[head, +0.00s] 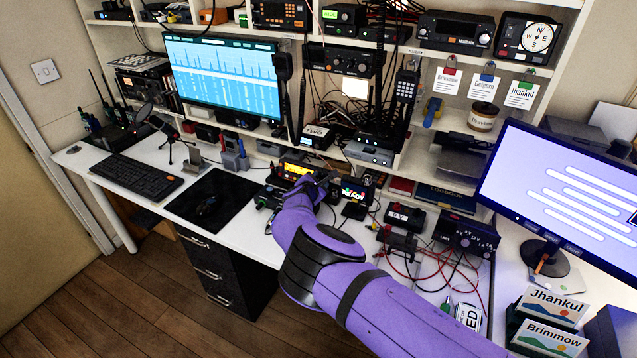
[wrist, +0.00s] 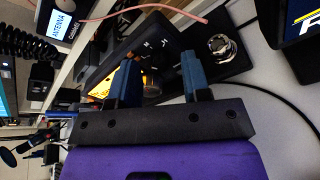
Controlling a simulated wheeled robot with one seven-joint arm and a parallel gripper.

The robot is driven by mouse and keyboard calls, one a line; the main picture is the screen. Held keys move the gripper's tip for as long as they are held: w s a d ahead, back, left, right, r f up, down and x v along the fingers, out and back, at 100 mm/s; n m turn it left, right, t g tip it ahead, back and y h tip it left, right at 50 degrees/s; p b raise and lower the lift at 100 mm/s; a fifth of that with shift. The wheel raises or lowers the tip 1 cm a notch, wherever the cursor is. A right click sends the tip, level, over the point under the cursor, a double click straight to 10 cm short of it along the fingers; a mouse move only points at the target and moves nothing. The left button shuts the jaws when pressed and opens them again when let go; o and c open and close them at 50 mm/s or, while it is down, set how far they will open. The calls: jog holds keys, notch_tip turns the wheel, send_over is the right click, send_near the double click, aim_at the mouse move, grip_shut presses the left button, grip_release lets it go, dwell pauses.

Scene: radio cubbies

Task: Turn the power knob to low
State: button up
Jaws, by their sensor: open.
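A black radio unit with a lit orange display (head: 296,169) sits on the white desk below the shelves. It also shows in the wrist view, where its dark front panel (wrist: 165,45) carries small white marks. A dark round knob (wrist: 152,86) appears between my fingers, partly hidden and in shadow. My gripper (wrist: 159,60) is open, its two blue fingers apart in front of the panel. In the head view my gripper (head: 322,180) is small and close to the radio. I cannot read which knob is labelled power.
A small box marked ANTENNA (wrist: 62,22) and a pink cable (wrist: 140,8) lie beyond the radio. A lit display (head: 354,192) stands just right of my gripper. Red and black leads (head: 420,262) cover the desk at right. A black mat (head: 212,198) lies at left.

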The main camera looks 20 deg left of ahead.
jog(key=shift+w, duration=0.1)
jog(key=shift+c, duration=0.2)
grip_shut()
jog(key=shift+n, duration=0.3)
jog(key=n, duration=0.3)
jog(key=shift+a+n+h, duration=0.1)
jog(key=shift+n+h, duration=0.4)
jog(key=shift+n, duration=1.1)
jog(key=shift+o, duration=0.2)
grip_release()
